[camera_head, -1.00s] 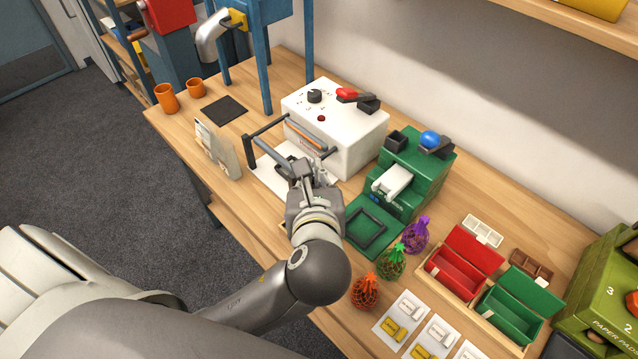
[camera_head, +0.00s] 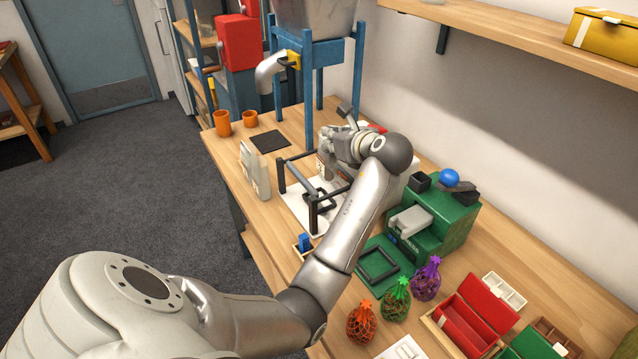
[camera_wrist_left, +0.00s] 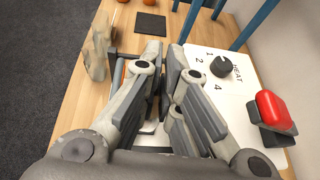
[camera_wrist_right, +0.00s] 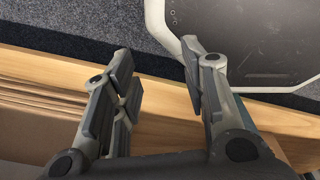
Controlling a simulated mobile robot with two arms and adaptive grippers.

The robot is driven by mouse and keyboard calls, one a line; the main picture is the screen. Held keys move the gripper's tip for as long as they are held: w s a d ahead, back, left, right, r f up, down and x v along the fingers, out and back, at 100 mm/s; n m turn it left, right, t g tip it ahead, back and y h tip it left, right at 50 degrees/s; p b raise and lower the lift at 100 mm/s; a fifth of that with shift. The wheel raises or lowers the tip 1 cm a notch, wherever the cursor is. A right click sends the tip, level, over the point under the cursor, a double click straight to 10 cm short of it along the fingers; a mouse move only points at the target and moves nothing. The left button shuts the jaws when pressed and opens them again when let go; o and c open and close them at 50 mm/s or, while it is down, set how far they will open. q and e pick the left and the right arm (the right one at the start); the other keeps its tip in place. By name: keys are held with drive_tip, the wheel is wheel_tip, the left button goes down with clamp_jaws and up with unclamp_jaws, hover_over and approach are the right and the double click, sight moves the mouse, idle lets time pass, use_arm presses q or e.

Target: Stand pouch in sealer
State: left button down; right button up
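The pouch (camera_head: 255,170), pale with a label, stands upright at the table's front left edge, left of the sealer. It also shows in the left wrist view (camera_wrist_left: 96,48). The white sealer (camera_wrist_left: 222,105) has a heat dial and red lever on top; my left arm hides much of it in the head view. Its black bar frame (camera_head: 312,200) stands out front over a white plate. My right gripper (camera_wrist_right: 160,65) is open and empty, outside the head view.
A green machine (camera_head: 435,225) with a blue ball stands right of the sealer. Several net bags (camera_head: 397,298) and a red box (camera_head: 470,315) lie further right. Orange cups (camera_head: 222,122) and a dark mat (camera_head: 269,141) are at the left. A blue stand (camera_head: 308,90) rises behind.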

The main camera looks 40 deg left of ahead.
sight(324, 138)
use_arm(q)
drive_tip(key=shift+n+g, duration=0.5)
drive_tip(key=shift+g, duration=0.1)
drive_tip(key=x, duration=0.4)
drive_tip(key=shift+f+b, duration=0.15)
drive_tip(key=shift+b, duration=0.15)
wheel_tip(324, 138, down, 5)
drive_tip(key=shift+a+f, duration=0.15)
drive_tip(key=shift+f, duration=2.3)
drive_tip(key=c, duration=1.6)
unclamp_jaws()
drive_tip(key=shift+f, duration=0.1)
drive_tip(key=shift+c, duration=0.2)
drive_tip(key=v, duration=1.2)
